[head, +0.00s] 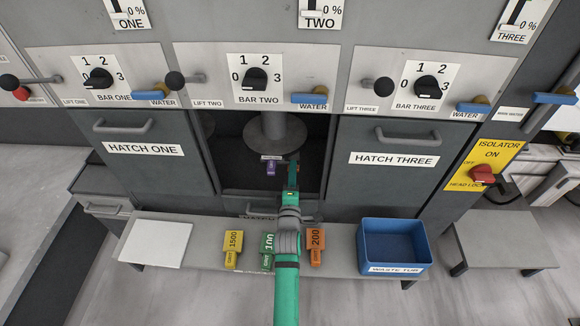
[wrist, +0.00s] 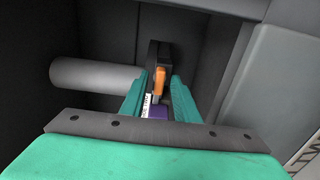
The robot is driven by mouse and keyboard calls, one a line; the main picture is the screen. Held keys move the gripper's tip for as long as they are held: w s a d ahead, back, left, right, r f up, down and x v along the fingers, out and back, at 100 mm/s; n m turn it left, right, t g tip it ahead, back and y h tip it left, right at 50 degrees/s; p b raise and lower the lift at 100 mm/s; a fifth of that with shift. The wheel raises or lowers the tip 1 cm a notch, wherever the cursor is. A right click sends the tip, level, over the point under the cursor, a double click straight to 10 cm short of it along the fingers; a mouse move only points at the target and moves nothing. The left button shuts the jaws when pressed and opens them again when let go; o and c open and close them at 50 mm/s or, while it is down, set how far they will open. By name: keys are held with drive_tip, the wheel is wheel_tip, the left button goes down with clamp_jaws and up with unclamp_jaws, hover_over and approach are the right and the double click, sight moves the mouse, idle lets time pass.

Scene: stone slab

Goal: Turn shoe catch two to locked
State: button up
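The hatch two bay (head: 230,150) is open, with a grey round column and wide foot (head: 275,133) inside. In the wrist view an orange lever (wrist: 160,82) sits on a dark upright block (wrist: 153,55) inside the bay; I take it for shoe catch two. My gripper (wrist: 160,80) reaches into the bay, its two teal fingers apart on either side of the lever. I see no clear contact. A purple piece (wrist: 155,111) and a white label (wrist: 147,104) lie between the fingers, lower down. In the head view my gripper (head: 292,182) is small, and the lever's setting cannot be told.
Closed hatch one (head: 150,175) and hatch three (head: 390,180) flank the bay. Below it, a bench holds a white sheet (head: 155,243), yellow (head: 233,248), green (head: 267,250) and orange (head: 316,246) weights, and a blue waste tub (head: 394,245). A bay wall (wrist: 220,60) stands close right of my fingers.

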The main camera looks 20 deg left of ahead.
drive_tip(key=v, duration=1.6)
idle(0.3)
drive_tip(key=shift+r, duration=0.1)
drive_tip(key=s+d+m+h, duration=0.1)
drive_tip(key=s+d+m, duration=0.4)
drive_tip(key=s, duration=0.6)
drive_tip(key=s+d+m+g+h, duration=0.1)
drive_tip(key=s+d+m+h, duration=0.1)
drive_tip(key=s+d+m, duration=0.3)
drive_tip(key=s+d+m+g+h, duration=0.1)
drive_tip(key=s+d+m+h, duration=0.1)
drive_tip(key=s+d+m, duration=0.4)
drive_tip(key=s+r+m, duration=0.1)
drive_tip(key=s+m, duration=0.4)
drive_tip(key=s, duration=0.5)
drive_tip(key=shift+s, duration=0.3)
drive_tip(key=shift+d, duration=0.15)
